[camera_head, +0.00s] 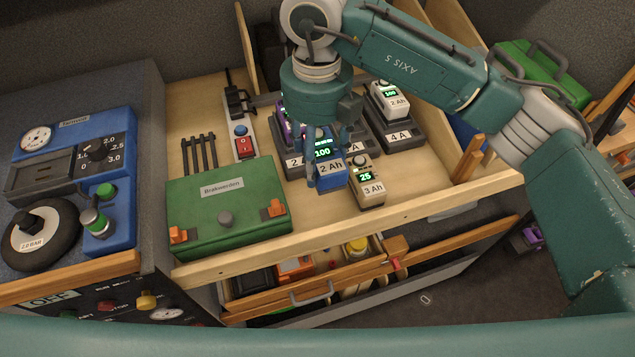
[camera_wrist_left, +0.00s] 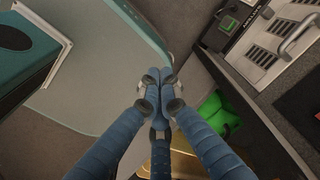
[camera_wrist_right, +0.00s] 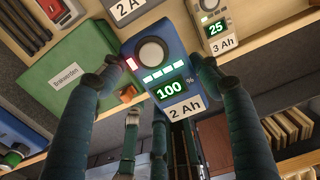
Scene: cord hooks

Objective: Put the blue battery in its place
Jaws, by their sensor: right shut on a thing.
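The blue battery (camera_head: 330,174), labelled 2 Ah and reading 100, is in my right gripper (camera_head: 327,150), in front of the chargers. In the right wrist view the battery (camera_wrist_right: 160,65) sits between the fingers, display facing the camera. Behind it stand grey chargers: one labelled 2 A (camera_head: 294,162) with a purple battery partly hidden by the gripper, one in the middle mostly hidden, and one labelled 4 A (camera_head: 398,136) with a pale 2 Ah battery (camera_head: 390,99) reading 100. My left gripper (camera_wrist_left: 157,82) has its fingertips together, empty, away from the shelf.
A beige 3 Ah battery (camera_head: 367,183) reading 25 stands just right of the blue one. A green case (camera_head: 228,208) lies left, with a red-switched power strip (camera_head: 242,140) behind it. A blue compressor (camera_head: 75,165) is far left. An open drawer (camera_head: 320,290) is below the shelf edge.

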